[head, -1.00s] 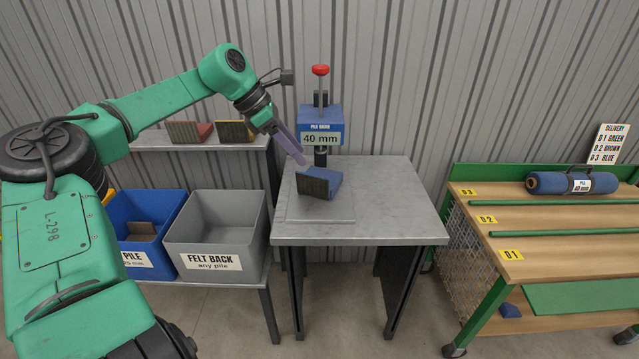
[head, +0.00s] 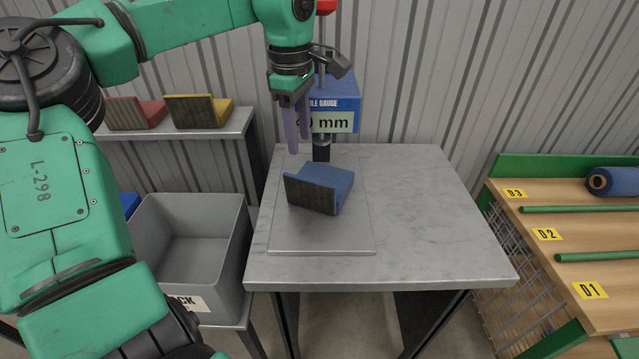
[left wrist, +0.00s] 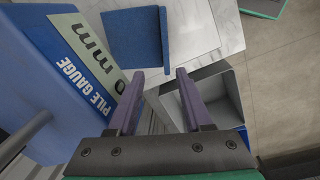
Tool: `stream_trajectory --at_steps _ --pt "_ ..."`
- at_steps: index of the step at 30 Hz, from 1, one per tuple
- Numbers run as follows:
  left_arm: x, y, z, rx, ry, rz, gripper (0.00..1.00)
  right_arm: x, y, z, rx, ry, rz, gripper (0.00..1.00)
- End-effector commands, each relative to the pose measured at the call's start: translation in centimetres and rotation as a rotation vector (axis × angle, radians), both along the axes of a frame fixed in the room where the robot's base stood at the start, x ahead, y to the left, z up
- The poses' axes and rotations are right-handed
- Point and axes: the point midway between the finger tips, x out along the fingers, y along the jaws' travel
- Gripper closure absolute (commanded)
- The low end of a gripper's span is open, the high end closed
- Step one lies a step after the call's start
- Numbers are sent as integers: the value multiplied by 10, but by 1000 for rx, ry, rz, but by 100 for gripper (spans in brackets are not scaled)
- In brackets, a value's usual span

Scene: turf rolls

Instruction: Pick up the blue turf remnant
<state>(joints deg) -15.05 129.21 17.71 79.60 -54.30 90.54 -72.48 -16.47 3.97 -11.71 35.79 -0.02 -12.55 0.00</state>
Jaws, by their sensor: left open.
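The blue turf remnant (head: 333,184) rests on the plate of the pile gauge on the grey table, with a blue pile face and a dark ribbed back turned up at the front. It also shows in the left wrist view (left wrist: 136,42), beyond the fingertips. My left gripper (head: 299,145) is open and empty, above and behind the remnant, fingers pointing down and apart from it. In the left wrist view its two purple fingers (left wrist: 160,75) are spread. The blue pile gauge (head: 338,95) stands close beside and behind the gripper, partly hidden by it. My right gripper is out of view.
The grey table (head: 430,210) is clear on its right side. A grey bin (head: 190,215) stands to the left. A shelf (head: 200,135) holds a red remnant (head: 150,115) and a yellow remnant (head: 218,112). A delivery rack (head: 540,195) with a blue roll (head: 618,181) stands at right.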

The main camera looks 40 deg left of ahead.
Motion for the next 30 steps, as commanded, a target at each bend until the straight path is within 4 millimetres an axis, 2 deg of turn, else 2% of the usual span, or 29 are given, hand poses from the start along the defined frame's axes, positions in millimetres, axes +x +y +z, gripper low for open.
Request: stream_trajectory --at_steps 3,8,14,18,21,26,28,30 --pt "1 0 -31 -4 4 0 50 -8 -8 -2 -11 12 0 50" --pt "5 1 -68 -4 2 1 50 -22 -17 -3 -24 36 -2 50" --pt "6 2 -95 -3 1 1 50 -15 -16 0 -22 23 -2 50" --pt "7 3 -122 -3 2 2 50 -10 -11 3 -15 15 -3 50" --pt "8 3 -131 -3 -1 2 50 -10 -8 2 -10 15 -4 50" --pt "8 3 -132 -3 -2 2 50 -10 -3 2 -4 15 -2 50" --pt "8 3 -132 -3 -2 2 69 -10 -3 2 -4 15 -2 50" --pt "8 3 -131 -3 -2 2 96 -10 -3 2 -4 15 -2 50"
